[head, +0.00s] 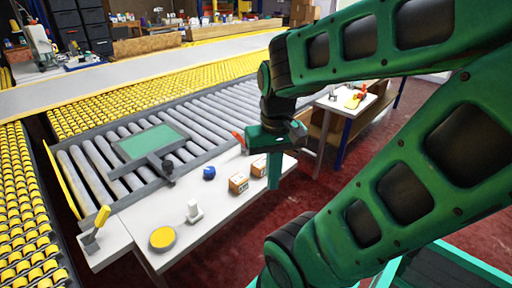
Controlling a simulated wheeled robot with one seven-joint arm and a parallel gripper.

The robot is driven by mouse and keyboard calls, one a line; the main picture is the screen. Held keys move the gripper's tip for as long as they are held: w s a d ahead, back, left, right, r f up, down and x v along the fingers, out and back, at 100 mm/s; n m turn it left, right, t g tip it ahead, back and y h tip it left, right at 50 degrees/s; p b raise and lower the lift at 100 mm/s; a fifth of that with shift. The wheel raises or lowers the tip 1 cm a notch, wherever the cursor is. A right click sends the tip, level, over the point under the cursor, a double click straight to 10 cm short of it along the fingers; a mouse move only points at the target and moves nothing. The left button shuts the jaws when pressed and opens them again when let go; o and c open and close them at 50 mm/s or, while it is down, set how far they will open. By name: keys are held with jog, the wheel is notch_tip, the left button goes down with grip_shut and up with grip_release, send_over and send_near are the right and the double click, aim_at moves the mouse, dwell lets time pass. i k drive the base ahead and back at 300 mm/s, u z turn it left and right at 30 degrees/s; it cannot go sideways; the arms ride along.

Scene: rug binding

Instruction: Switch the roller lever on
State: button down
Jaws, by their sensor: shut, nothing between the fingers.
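A lever with a yellow handle (101,218) stands at the left end of the white table, beside the grey roller conveyor. Its handle leans up and to the right. It looks like the roller lever, though no label shows. My gripper (274,185) is shut and empty, pointing down at the table's right end, far to the right of the lever. It is next to an orange-brown box (259,167), and I cannot tell whether they touch.
On the white table (215,218) are a yellow round disc (162,239), a white upright item (194,211), a blue item (209,173) and another orange-brown box (239,183). A green panel (150,142) lies over the rollers (205,118). A dark bracket (168,167) stands at the table's back edge.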

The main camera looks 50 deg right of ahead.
aim_at(236, 135)
jog(key=k, duration=0.45)
jog(key=z, duration=1.9)
jog(key=i, duration=1.4)
jog(key=u, duration=1.75)
jog(key=k, duration=0.3)
jog(key=u, duration=0.15)
